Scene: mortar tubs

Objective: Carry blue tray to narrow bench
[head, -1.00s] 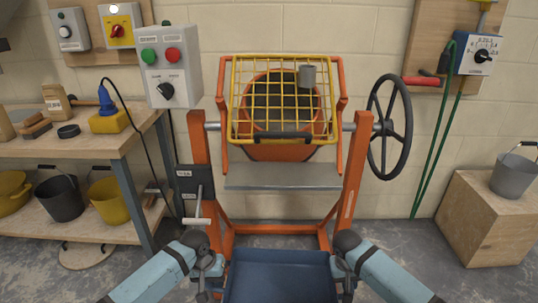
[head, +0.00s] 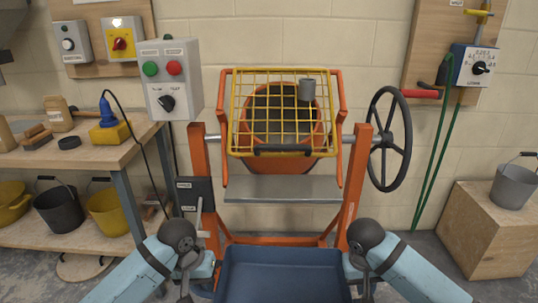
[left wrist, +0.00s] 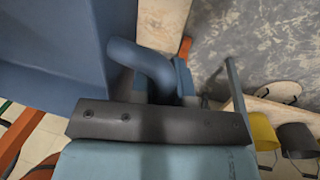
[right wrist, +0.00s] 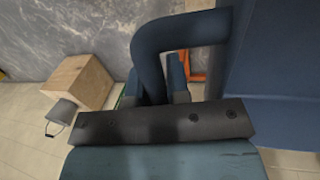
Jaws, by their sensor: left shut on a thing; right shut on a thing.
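The blue tray (head: 283,257) is at the bottom middle of the head view, between my two arms, and its near part is cut off by the frame. My left gripper (head: 197,272) is shut on the tray's left handle, a bent blue bar (left wrist: 147,62) in the left wrist view. My right gripper (right wrist: 165,88) is shut on the right handle (right wrist: 180,35) in the right wrist view. The tray's wall also shows in both wrist views. The visible inside of the tray looks empty. I cannot identify the narrow bench for certain.
An orange mixer frame (head: 352,190) with a yellow grid (head: 283,90), a grey ledge (head: 283,188) and a black handwheel (head: 391,140) stands ahead. A wooden workbench (head: 100,160) with buckets below is at left. A wooden block (head: 487,230) carrying a grey bucket (head: 513,185) is at right.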

